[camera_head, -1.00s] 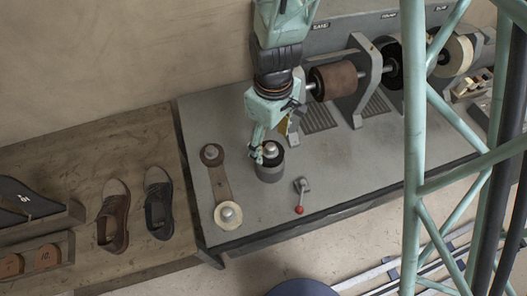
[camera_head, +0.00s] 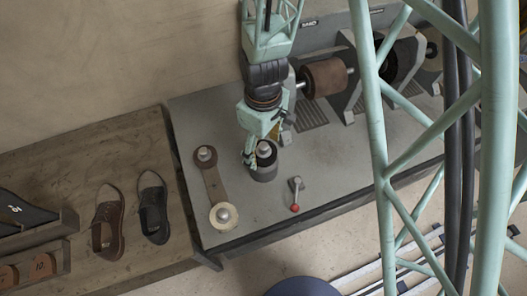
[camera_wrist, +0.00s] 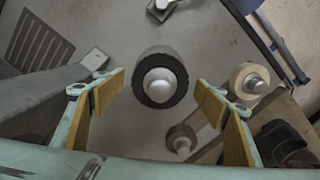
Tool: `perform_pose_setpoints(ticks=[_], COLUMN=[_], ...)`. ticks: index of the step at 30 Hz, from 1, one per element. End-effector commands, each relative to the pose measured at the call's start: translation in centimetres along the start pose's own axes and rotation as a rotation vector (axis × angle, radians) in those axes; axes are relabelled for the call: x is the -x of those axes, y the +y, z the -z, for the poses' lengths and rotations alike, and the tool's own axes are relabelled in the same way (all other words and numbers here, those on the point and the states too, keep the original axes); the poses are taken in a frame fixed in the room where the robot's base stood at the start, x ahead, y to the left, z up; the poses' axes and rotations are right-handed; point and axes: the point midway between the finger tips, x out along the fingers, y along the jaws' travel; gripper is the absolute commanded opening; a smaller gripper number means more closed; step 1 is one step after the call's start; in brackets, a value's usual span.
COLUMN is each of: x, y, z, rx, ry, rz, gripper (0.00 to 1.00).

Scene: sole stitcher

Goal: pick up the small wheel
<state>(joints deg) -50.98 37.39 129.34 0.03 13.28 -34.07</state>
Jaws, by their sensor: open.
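The small wheel (camera_head: 263,172) is a short dark grey cylinder with a rounded silver knob on top. It stands upright on the grey machine bench (camera_head: 330,160). In the wrist view the wheel (camera_wrist: 142,88) is seen from above, a little beyond the line between my fingers. My gripper (camera_wrist: 160,95) is open, with one yellow-padded finger on each side of the wheel and clear gaps to both. In the head view my gripper (camera_head: 252,150) is close above the wheel's left side and partly covers it. Nothing is held.
A brown sanding drum (camera_head: 326,77) is behind. Two shoes (camera_head: 108,222) (camera_head: 152,208) lie on the wooden table.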

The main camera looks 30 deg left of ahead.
Motion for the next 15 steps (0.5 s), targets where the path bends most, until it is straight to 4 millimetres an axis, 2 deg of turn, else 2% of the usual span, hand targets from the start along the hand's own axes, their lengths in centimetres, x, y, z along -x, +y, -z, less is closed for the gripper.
perform_pose_setpoints(ticks=[5,15], x=[0.01,0.02], y=[0.00,0.01], z=[0.00,0.01], rx=[0.000,0.000], ry=[0.000,0.000], rz=[0.000,0.000], gripper=[0.66,0.36])
